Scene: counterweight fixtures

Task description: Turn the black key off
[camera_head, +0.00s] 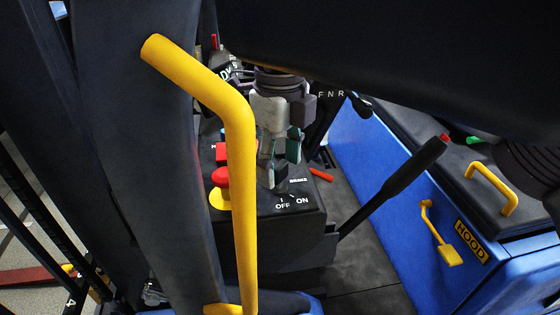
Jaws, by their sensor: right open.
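The black control panel (265,212) has OFF and ON marks at its lower edge. The black key is not clearly visible; my right gripper covers the spot just above the marks. My right gripper (280,172) points down over the panel, with its fingertips at or just above the surface, open. I cannot tell whether the fingers touch the key. My left gripper is not in view.
A yellow grab bar (240,160) rises in front of the panel's left side. A red button (221,177) on a yellow base sits left of the gripper. A black lever (395,185) with a red tip stands to the right. The blue hood (400,215) lies beyond.

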